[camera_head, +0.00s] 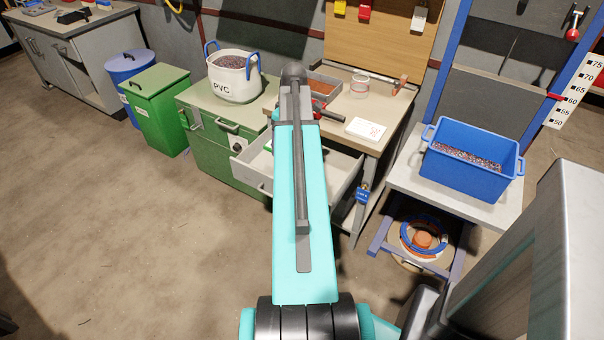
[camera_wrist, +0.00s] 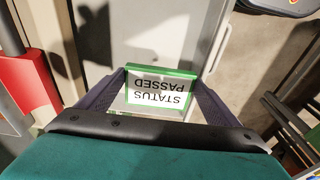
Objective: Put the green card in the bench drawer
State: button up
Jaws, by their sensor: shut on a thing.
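The green card (camera_wrist: 160,90) shows in the wrist view as a green-framed white plate, printed "STATUS PASSED" upside down. My gripper (camera_wrist: 172,84) is shut on it, with one dark finger at each side.
A green cabinet (camera_head: 215,150) with a PVC tub (camera_head: 234,82) stands left of the drawer. A blue crate (camera_head: 470,165) stands on a table at right. The floor at left is clear.

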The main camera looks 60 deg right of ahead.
jog(key=s+d+f+b, duration=0.1)
jog(key=s+d+f, duration=0.3)
jog(key=s, duration=0.3)
jog(key=shift+s+d+f+b, duration=0.25)
jog(key=shift+s+d+b, duration=0.05)
jog(key=shift+b, duration=0.05)
jog(key=shift+f, duration=0.1)
jog(key=shift+f, duration=3.05)
jog(key=shift+f, duration=1.85)
